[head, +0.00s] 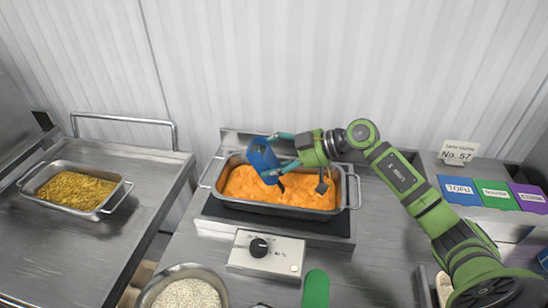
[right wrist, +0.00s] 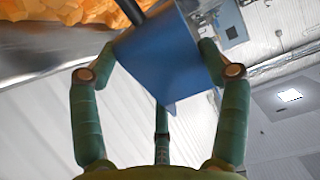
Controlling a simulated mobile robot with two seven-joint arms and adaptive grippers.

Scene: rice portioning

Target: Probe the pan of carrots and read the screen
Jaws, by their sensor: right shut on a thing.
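The pan of carrots (head: 243,204) is a metal tray with handles, filled with orange mash, on a dark hot plate. My right gripper (head: 284,149) is above it, its green fingers shut on a blue probe thermometer (head: 261,155). The blue body tilts, and its dark probe points down at the mash. I cannot tell how deep the tip is. In the right wrist view the blue body (right wrist: 165,60) sits between the fingers (right wrist: 158,52), with the black probe leading toward the carrots (right wrist: 75,10). No screen reading is legible. My left gripper is not in view.
A tray of yellow food (head: 106,208) stands on the left table. A control box with a black knob (head: 259,247), a bowl of white rice (head: 187,294) and a green-handled thing (head: 316,288) are in front. Labelled bins (head: 460,190) and a sign (head: 459,152) are at right.

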